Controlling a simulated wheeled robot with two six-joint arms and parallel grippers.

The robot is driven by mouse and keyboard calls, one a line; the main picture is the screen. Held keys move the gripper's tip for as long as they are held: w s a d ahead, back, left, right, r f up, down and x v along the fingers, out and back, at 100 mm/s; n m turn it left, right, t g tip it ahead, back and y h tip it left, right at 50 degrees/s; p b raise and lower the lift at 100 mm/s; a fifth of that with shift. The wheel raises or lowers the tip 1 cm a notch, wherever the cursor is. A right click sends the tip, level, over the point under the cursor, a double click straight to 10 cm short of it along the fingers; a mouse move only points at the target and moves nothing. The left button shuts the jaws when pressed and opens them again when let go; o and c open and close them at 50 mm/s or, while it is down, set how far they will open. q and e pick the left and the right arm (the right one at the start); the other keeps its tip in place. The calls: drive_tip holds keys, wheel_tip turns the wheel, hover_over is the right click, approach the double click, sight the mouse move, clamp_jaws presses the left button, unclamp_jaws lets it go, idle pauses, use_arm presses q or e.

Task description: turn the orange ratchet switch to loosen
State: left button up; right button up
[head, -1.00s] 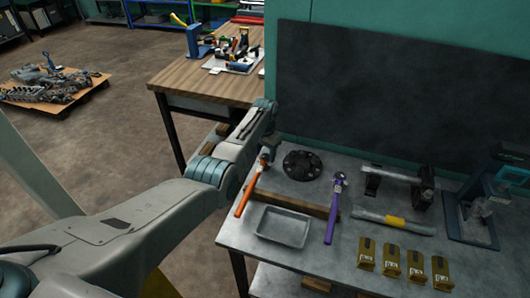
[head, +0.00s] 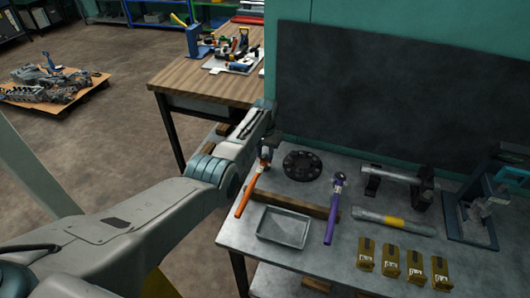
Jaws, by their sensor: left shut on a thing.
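The orange ratchet (head: 246,197) lies at the left end of the grey metal bench, its orange handle slanting over a wooden strip. Its head points to the back, under my left gripper (head: 267,150). My left gripper reaches down from the end of my left arm and is shut on the head end of the ratchet. The small switch and the fingertips are too small and too covered to make out. A purple-handled ratchet (head: 334,212) lies to the right, apart from the gripper. My right gripper is not in view.
A grey tray (head: 284,240) sits in front of the wooden strip (head: 290,203). A black round flange (head: 302,165) lies just right of my gripper. Further right are a metal tube (head: 392,221), several brass-coloured blocks (head: 390,257) and a blue press stand (head: 478,225).

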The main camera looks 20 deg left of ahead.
use_arm(q)
drive_tip(key=n, duration=0.3)
drive_tip(key=shift+n, duration=0.4)
drive_tip(key=n, duration=0.3)
drive_tip(key=shift+d+n, duration=0.1)
drive_tip(key=shift+n, duration=0.2)
drive_tip(key=n, duration=0.3)
drive_tip(key=shift+n+p, duration=0.3)
drive_tip(key=shift+n, duration=1.8)
drive_tip(key=shift+w, duration=0.1)
drive_tip(key=o, duration=1)
drive_tip(key=shift+r, duration=0.1)
